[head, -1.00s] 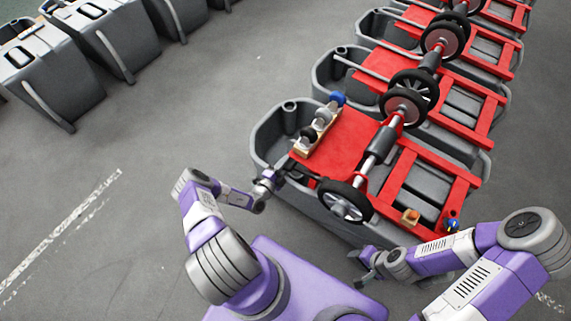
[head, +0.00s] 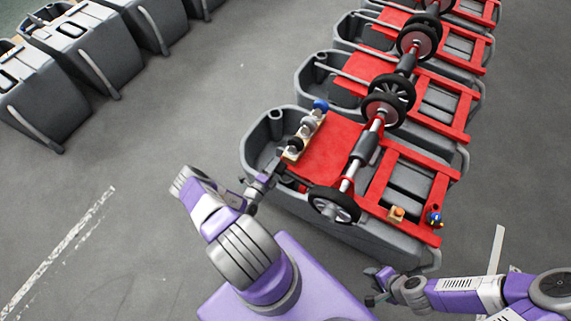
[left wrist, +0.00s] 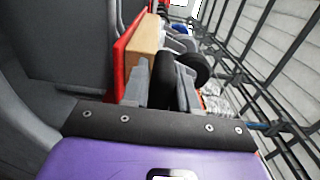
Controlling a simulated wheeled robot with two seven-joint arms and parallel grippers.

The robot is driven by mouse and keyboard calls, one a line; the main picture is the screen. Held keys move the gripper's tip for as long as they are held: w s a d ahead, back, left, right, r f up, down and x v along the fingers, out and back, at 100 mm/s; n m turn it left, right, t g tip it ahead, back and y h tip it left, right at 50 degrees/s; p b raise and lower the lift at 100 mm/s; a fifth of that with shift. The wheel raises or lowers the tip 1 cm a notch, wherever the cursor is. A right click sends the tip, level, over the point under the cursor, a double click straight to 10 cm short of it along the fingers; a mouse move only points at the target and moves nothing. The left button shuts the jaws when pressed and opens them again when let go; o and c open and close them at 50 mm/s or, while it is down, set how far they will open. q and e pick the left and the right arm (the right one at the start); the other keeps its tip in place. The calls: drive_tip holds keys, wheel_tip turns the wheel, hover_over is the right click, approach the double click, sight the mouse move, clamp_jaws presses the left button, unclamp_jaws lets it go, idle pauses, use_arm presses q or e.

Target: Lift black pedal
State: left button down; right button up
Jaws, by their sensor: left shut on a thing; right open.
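The black pedal (head: 291,183) is a small dark bar at the near-left edge of the closest red deck, beside the grey tank's rim. My left gripper (head: 274,168) is at its left end, and the gripper's body partly hides it. In the left wrist view, my left gripper (left wrist: 164,90) is shut with a dark rounded piece, seemingly the pedal (left wrist: 163,75), between its fingers. Whether the pedal is raised is hard to tell. My right gripper (head: 374,287) is open and empty over the floor, in front of the tank's near-right corner.
The grey scrubber tank (head: 259,140) carries a red deck (head: 330,145) with a wheeled axle (head: 365,150). A wooden block with knobs (head: 293,154) is close to my left gripper. An orange-brown block (head: 397,213) sits at the right.

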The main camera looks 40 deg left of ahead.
use_arm(q)
drive_tip(key=shift+r, duration=0.2)
drive_tip(key=c, duration=1)
unclamp_jaws()
drive_tip(key=shift+o, duration=0.2)
drive_tip(key=p+v, duration=0.1)
drive_tip(key=v, duration=0.6)
drive_tip(key=shift+s, duration=0.25)
drive_tip(key=shift+d, duration=0.1)
